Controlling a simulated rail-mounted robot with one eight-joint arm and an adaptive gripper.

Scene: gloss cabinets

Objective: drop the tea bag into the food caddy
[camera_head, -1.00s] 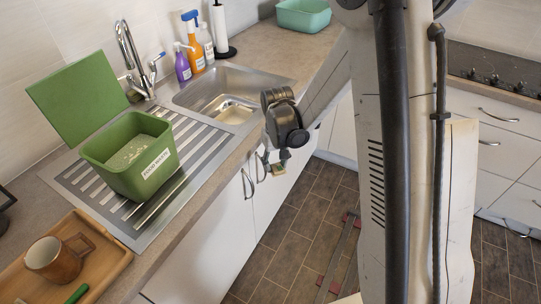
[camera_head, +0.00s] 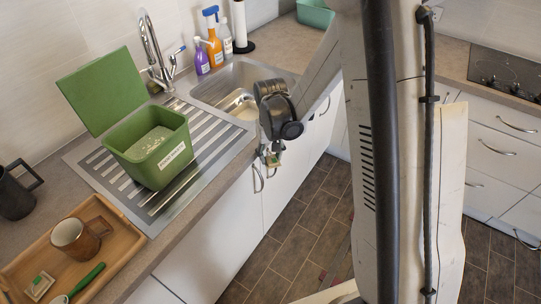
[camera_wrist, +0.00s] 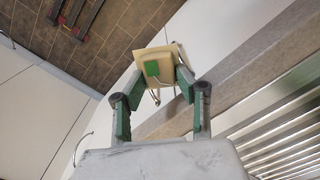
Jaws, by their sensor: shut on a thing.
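The food caddy (camera_head: 147,158) is a green bin with its lid (camera_head: 103,90) standing open behind it. It stands on the ribbed drainer, with a white label on its front and pale contents inside. My gripper (camera_head: 270,156) is to the right of the caddy, over the counter's front edge and floor. It is shut on the tea bag (camera_wrist: 157,66), a pale square with a green tag and a loose string, held between the fingertips in the wrist view. The tea bag shows small in the head view (camera_head: 274,160).
A wooden tray (camera_head: 120,243) at front left holds a brown mug (camera_head: 70,240), a green-handled spoon (camera_head: 86,279) and a small packet (camera_head: 39,286). A dark mug (camera_head: 14,198) stands behind. The sink (camera_head: 236,98), tap (camera_head: 152,52) and bottles (camera_head: 214,46) are further back.

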